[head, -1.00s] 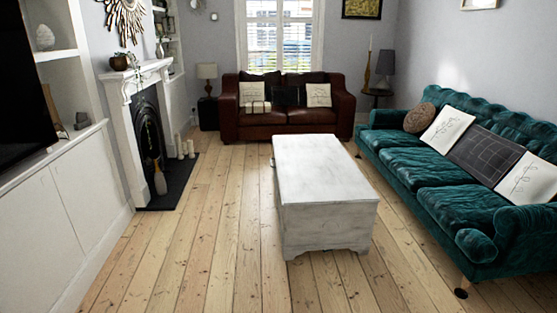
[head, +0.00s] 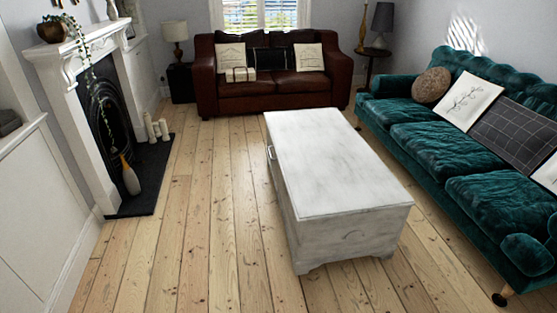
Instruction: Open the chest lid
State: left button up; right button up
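The chest (head: 335,165) is a long, low, whitewashed wooden box standing on the floorboards, a little right of the middle of the head view. Its flat lid is down, and a thin seam runs below the top edge. A small handle (head: 270,153) shows on its left side, toward the far end. A faint curved mark shows on its near end. Neither of my grippers is in view.
A teal sofa (head: 455,190) stands close along the chest's right side. A brown leather sofa (head: 270,85) is behind it. A fireplace (head: 100,115) with a dark hearth (head: 148,180) is at left. Bare floorboards (head: 200,230) lie clear left of the chest.

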aim_at(328, 171)
jog(key=i+j+z, duration=0.1)
jog(key=i+j, duration=0.7)
jog(key=i, duration=0.25)
jog(key=i+j+z, duration=0.15)
jog(key=i+j, duration=0.7)
jog(key=i, duration=0.2)
